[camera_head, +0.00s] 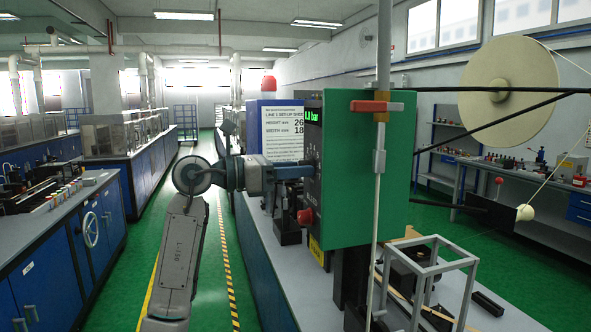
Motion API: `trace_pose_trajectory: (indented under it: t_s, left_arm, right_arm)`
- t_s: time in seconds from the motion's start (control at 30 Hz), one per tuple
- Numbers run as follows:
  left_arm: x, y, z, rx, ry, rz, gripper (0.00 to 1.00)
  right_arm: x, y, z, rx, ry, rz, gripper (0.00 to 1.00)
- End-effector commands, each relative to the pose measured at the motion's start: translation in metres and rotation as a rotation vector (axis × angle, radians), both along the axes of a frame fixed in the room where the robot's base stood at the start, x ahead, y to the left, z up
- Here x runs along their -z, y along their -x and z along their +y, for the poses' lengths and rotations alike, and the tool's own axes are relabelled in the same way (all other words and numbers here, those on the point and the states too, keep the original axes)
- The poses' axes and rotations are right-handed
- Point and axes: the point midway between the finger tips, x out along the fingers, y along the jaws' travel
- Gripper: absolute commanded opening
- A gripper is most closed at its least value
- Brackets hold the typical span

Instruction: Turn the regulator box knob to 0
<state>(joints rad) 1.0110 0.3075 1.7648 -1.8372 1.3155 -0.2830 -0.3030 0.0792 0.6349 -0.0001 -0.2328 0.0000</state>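The regulator box (355,185) is a green cabinet whose narrow dark front panel (314,150) faces left and is seen at a steep angle. A small green display (313,115) at the panel's top shows a reading in bar; its digits are too small to read surely. A red knob or button (305,217) sits low on the panel. My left gripper (303,172) reaches from the left to the panel's middle. The regulator knob is not distinguishable there, and the fingertips' contact and opening cannot be made out. My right gripper is not in view.
A set-up sheet (283,131) stands behind my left gripper. A pole with a red clamp (377,106) runs before the green box. A large cream reel (508,92) hangs at right. A grey open frame (428,270) stands on the bench. The green aisle at left is clear.

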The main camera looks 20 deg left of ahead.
Motion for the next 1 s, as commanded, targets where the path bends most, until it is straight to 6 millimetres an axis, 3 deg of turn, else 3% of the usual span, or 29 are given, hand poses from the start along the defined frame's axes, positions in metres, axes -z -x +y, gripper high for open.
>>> trace_pose_trajectory:
  t_s: [0.57, 1.0]
  left_arm:
    - [-0.001, 0.0, 0.0, 0.0, 0.014, 0.019, 0.07]
    - [-0.003, 0.0, 0.0, -0.001, 0.172, 0.255, 0.07]
  right_arm:
    - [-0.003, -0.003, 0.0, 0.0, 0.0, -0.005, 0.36]
    - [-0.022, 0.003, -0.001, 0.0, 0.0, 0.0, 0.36]
